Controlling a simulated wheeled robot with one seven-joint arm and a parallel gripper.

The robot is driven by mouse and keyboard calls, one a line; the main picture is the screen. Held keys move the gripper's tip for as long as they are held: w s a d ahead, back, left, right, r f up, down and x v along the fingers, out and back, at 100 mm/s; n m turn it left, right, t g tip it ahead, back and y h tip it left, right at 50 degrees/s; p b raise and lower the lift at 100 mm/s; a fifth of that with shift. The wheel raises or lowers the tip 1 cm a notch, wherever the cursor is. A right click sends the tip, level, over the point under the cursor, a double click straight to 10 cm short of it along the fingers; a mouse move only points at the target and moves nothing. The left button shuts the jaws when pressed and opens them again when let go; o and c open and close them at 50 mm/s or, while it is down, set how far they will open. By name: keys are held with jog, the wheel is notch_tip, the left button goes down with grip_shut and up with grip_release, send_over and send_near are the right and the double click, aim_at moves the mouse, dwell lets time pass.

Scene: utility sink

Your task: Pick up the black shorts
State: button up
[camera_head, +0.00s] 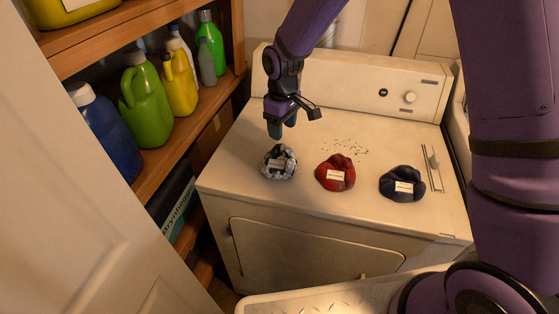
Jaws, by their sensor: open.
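The left one is a black-and-white mottled bundle (279,162). The middle one is a red bundle (335,173). The right one is a dark navy or blackish bundle (402,184). The label text is too small to read, so I cannot tell for sure which is the black shorts. My gripper (281,131) points down, open and empty, just behind and above the mottled bundle. It appears apart from it.
The white machine's top (225,172) is clear around the bundles, with dark specks behind the red one. A wooden shelf (158,178) with several detergent bottles stands at left. A raised control panel (330,85) runs along the back. A pale door (70,200) fills the lower left.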

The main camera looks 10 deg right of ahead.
aim_at(283, 145)
jog(key=shift+s+d+f, duration=0.1)
jog(key=shift+s+f, duration=0.05)
jog(key=shift+f, duration=1.5)
jog(key=shift+s+f, duration=0.15)
jog(key=shift+f, duration=1.45)
jog(key=shift+c, duration=0.2)
grip_shut()
